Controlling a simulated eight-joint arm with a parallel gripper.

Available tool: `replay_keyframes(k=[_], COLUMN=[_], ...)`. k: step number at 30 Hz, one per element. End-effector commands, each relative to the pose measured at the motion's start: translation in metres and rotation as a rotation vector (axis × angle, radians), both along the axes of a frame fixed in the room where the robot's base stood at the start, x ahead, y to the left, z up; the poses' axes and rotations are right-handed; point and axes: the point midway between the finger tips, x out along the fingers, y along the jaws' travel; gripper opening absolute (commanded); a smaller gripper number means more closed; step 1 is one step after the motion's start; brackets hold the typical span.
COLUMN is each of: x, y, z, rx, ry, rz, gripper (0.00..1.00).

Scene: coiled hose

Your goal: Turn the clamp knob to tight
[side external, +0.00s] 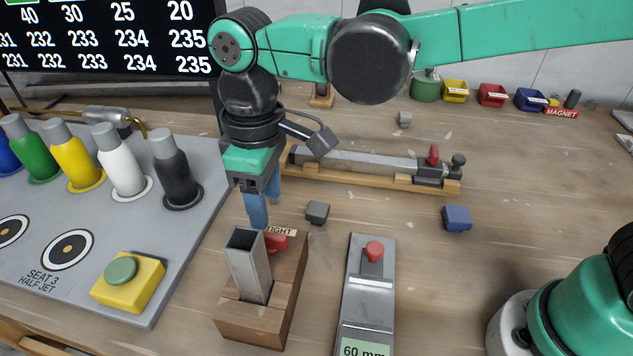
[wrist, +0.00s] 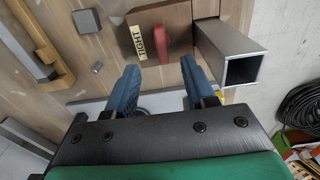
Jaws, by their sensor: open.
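The red clamp knob (side external: 277,243) sits on the wooden clamp block (side external: 254,325), beside a cream TIGHT label (side external: 281,231). A square metal tube (side external: 249,268) stands tilted in the block. In the wrist view the knob (wrist: 160,41) is a red bar beside the TIGHT label (wrist: 137,42), with the tube (wrist: 228,48) to its right. My gripper (side external: 264,214) has blue fingers pointing down, above and just behind the knob in the side view. In the wrist view my gripper (wrist: 159,70) is open and empty, with the knob ahead of the gap between its fingers.
A grey gauge (side external: 369,295) reading 60 mm lies right of the block. A yellow box with a green button (side external: 128,282) and several bottles (side external: 122,172) stand on the left panel. Small blocks (side external: 317,212) and a wooden-based rail (side external: 370,172) lie behind.

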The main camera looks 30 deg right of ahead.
Motion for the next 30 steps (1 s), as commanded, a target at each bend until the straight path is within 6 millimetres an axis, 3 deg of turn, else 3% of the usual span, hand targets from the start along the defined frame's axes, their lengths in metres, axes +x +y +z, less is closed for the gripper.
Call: replay_keyframes(k=[15, 24, 25, 30], x=[0.000, 0.000, 0.000, 0.000], y=[0.003, 0.003, 0.003, 0.002], z=[-0.053, -0.057, -0.057, -0.057], rx=[-0.004, -0.004, -0.004, -0.004], ry=[0.006, 0.006, 0.006, 0.005], rz=[0.008, 0.007, 0.007, 0.007], gripper=[0.49, 0.49, 0.46, 0.00])
